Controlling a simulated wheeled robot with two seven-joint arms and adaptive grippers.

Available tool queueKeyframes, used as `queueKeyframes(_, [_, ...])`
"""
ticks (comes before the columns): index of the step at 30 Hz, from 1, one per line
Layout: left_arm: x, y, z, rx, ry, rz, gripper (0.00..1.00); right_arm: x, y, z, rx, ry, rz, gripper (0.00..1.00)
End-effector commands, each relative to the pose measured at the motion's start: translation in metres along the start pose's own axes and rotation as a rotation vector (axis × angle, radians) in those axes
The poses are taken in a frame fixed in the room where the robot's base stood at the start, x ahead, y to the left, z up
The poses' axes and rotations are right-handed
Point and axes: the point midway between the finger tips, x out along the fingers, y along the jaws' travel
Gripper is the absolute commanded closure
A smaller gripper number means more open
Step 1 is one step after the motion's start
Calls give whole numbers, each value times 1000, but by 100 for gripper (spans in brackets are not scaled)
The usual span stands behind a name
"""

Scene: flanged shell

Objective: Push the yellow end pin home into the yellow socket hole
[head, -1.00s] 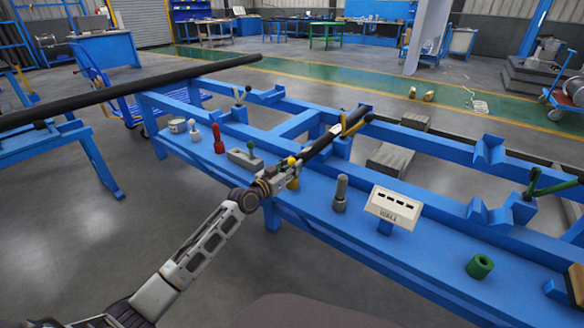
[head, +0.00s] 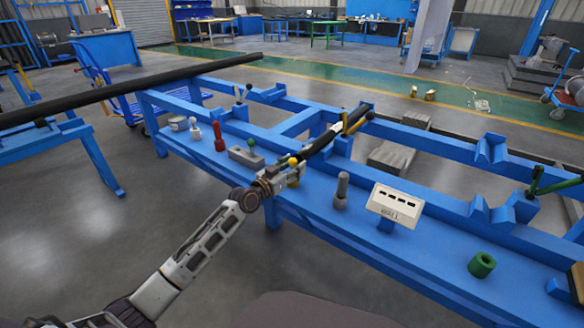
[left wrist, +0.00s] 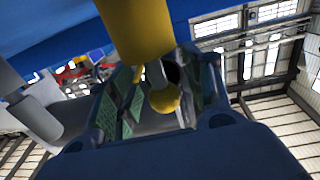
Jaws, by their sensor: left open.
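My left gripper (head: 290,176) is over the near blue ledge of the bench, beside the end pin. Its fingers are open, one on each side of the pin in the left wrist view (left wrist: 158,105). The end pin has a yellow ball knob (head: 293,161), which also shows in the left wrist view (left wrist: 165,99), with a short grey shaft. The yellow socket (left wrist: 136,28) is a thick cylinder close to the pin. The wrist view cannot tell how deep the shaft sits in its hole. In the head view my gripper hides most of the socket.
A grey peg (head: 341,190) and white counter box (head: 395,203) stand to the right. A green-knobbed grey block (head: 246,157) and red peg (head: 219,138) stand to the left.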

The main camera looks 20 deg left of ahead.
Motion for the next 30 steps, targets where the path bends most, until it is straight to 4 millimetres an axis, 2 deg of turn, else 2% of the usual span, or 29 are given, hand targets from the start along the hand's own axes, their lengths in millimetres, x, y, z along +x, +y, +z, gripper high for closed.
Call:
queueKeyframes(11, [-11, 0, 1, 0, -1, 0, 50, 0, 0, 0, 0, 0, 0, 60])
queueKeyframes(30, [-65, 0, 1, 1, -2, 0, 50, 0, 0, 0, 0, 0, 0, 60])
